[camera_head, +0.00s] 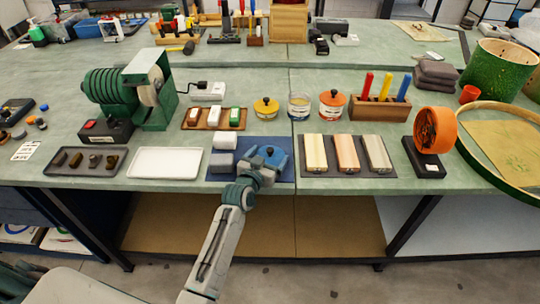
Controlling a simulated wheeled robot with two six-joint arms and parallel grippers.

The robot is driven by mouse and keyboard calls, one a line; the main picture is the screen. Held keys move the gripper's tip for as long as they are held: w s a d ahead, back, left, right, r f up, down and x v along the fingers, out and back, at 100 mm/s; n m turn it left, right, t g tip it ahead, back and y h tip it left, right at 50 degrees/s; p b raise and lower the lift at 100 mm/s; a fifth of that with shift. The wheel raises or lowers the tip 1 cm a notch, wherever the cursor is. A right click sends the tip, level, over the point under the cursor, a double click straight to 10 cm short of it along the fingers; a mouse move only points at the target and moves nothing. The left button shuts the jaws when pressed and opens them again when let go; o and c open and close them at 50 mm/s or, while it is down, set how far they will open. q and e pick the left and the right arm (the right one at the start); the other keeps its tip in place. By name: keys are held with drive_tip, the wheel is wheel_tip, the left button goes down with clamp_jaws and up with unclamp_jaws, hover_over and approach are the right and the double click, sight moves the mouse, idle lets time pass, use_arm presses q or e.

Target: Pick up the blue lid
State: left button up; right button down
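The blue lid (275,154) with a dark knob lies at the right part of a dark blue mat (285,174) near the front edge of the bench. My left gripper (262,164) is over the mat, at the lid's near left side, and hides part of it. Its fingers are small and overlap the lid in the picture, so I cannot tell whether they are open or closed on it. An open glass jar (299,106) without a lid stands behind the mat. My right gripper is not in view.
Jars with a yellow lid (265,107) and an orange lid (333,104) flank the open jar. Grey and white blocks (222,162) sit at the mat's left. A white tray (164,162) lies left and a dark tray with three bars (345,169) lies right.

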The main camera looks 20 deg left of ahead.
use_arm(q)
drive_tip(key=shift+c, duration=0.6)
